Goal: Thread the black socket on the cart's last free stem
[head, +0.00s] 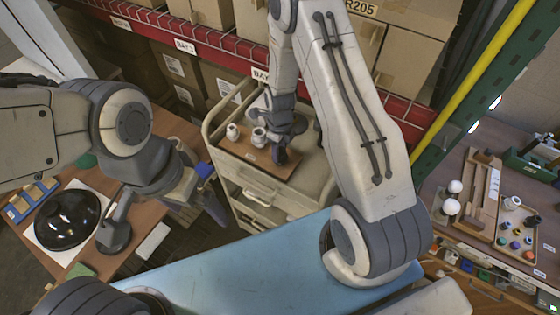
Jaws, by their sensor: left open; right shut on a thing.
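The cart (208,132) stands in the middle, with a brown board (232,146) on its top. Two white sockets stand upright on the board, one at the left (232,131) and one nearer the middle (258,137). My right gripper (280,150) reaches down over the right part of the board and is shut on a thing. That thing is mostly hidden by the gripper; I cannot make out the black socket clearly, nor a free stem. My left gripper (212,205) is open, left of the cart and apart from it.
A black dome shade (68,218) lies on a white sheet on the left table, with a grey lamp part (115,232) beside it. Shelves of boxes (405,60) stand behind the cart. The right bench holds white bulbs (452,196) and a tray of coloured pieces (515,228).

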